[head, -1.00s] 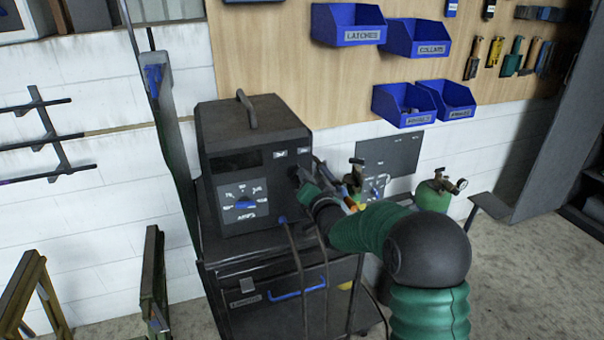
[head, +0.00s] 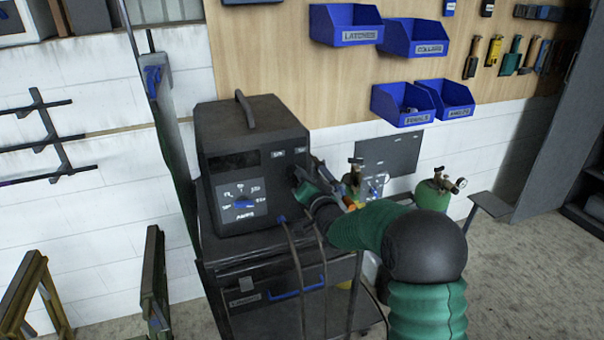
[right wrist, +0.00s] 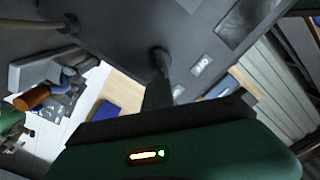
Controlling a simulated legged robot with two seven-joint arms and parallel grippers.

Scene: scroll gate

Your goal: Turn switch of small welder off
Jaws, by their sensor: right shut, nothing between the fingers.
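The small welder (head: 250,150) is a dark box with a top handle, standing on a cart. In the right wrist view, a dark round switch (right wrist: 160,58) stands out from the panel by a small white label (right wrist: 202,65). My fingertips are at or very near it; I cannot tell whether they touch. The switch's setting is unclear.
The cart (head: 270,292) has a drawer with a blue handle, and cables hang from the welder's front. Blue bins (head: 345,24) hang on the wall behind. Metal frames stand at the left.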

